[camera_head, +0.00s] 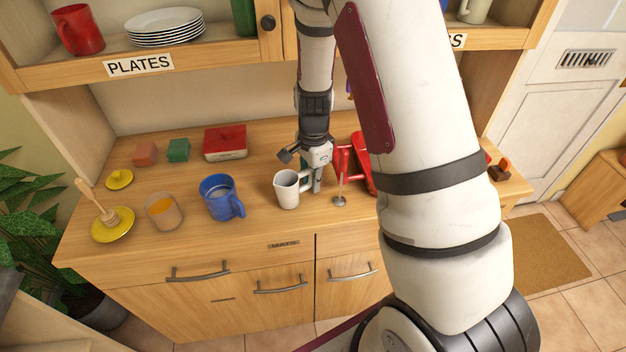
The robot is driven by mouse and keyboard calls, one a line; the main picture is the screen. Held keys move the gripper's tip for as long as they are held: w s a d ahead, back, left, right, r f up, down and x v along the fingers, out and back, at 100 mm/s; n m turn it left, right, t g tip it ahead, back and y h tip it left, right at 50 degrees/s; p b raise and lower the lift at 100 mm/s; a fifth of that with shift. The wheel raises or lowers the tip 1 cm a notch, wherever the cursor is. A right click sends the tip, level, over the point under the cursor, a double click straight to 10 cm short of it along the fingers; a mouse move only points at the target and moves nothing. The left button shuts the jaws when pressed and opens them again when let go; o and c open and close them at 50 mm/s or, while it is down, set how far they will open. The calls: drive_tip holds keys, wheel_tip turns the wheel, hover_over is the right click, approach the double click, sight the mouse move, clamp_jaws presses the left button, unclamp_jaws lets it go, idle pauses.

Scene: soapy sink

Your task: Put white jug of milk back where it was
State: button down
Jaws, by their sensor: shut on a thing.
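A small white jug (287,190) is upright at the front middle of the wooden counter, with its handle toward the right. My gripper (314,185) points down at its right side and is shut on the handle. The jug looks to be on or just above the counter; I cannot tell which. Its contents are not clear from here.
A blue mug (219,198), a glass of orange stuff (163,212) and a yellow saucer (113,226) with a wooden dipper stand to the left. A red box (225,143) and small blocks sit behind. A metal spoon-like thing (340,198) and a red stand (345,160) are close on the right.

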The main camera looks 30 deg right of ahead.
drive_tip(key=shift+f, duration=0.15)
drive_tip(key=c, duration=1.6)
unclamp_jaws()
drive_tip(key=shift+c, duration=0.2)
